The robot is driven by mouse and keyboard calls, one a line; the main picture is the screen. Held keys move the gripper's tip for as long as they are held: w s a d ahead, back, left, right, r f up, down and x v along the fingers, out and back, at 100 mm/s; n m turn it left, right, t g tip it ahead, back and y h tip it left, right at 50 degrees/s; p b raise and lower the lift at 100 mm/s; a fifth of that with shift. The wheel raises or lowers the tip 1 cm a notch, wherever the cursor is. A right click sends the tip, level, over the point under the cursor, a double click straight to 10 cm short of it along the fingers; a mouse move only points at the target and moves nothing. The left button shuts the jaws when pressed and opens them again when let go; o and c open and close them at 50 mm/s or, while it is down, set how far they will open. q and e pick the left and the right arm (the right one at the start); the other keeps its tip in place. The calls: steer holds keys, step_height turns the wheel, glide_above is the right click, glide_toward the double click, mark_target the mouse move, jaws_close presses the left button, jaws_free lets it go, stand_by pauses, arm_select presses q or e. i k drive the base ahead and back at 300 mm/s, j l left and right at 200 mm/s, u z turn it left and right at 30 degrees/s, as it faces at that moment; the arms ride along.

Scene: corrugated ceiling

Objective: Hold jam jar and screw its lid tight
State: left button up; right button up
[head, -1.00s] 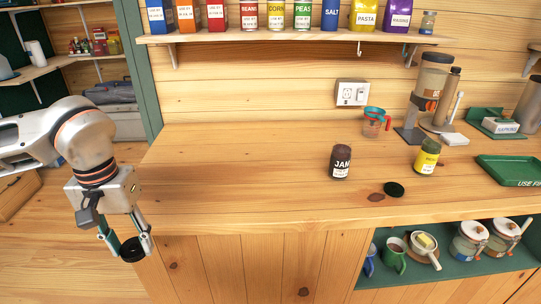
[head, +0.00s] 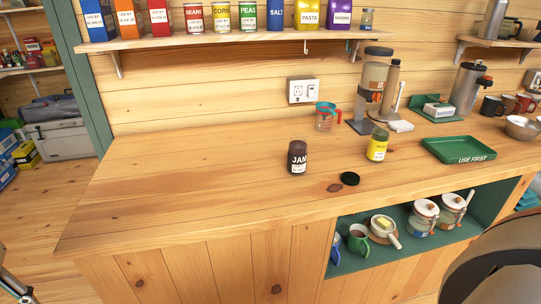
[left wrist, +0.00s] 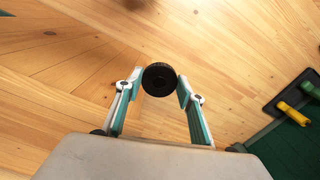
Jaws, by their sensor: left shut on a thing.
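The jam jar (head: 297,158), dark with a white-lettered "JAM" label, stands upright on the wooden counter. I cannot tell for sure whether its mouth is uncovered. My left gripper (left wrist: 158,87) is shut on a round black lid (left wrist: 160,79), held between its fingertips, with the wooden floor beneath it in the left wrist view. Only a sliver of my left arm shows at the lower left corner of the head view. Another dark lid (head: 350,178) lies on the counter to the right of the jam jar. My right gripper is not in view.
A yellow-labelled jar (head: 378,146) stands right of the jam jar, with a measuring cup (head: 326,117) behind. A green tray (head: 458,150) lies farther right. The counter's left part (head: 170,190) is clear. A shelf (head: 230,34) runs above; mugs and pots sit below the counter.

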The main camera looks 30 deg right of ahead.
mark_target(298, 147)
steer(key=k+l, duration=0.2)
steer(key=l, duration=0.2)
steer(key=k+l, duration=0.15)
steer(key=l, duration=0.2)
steer(key=k+l, duration=0.2)
steer(key=l, duration=0.2)
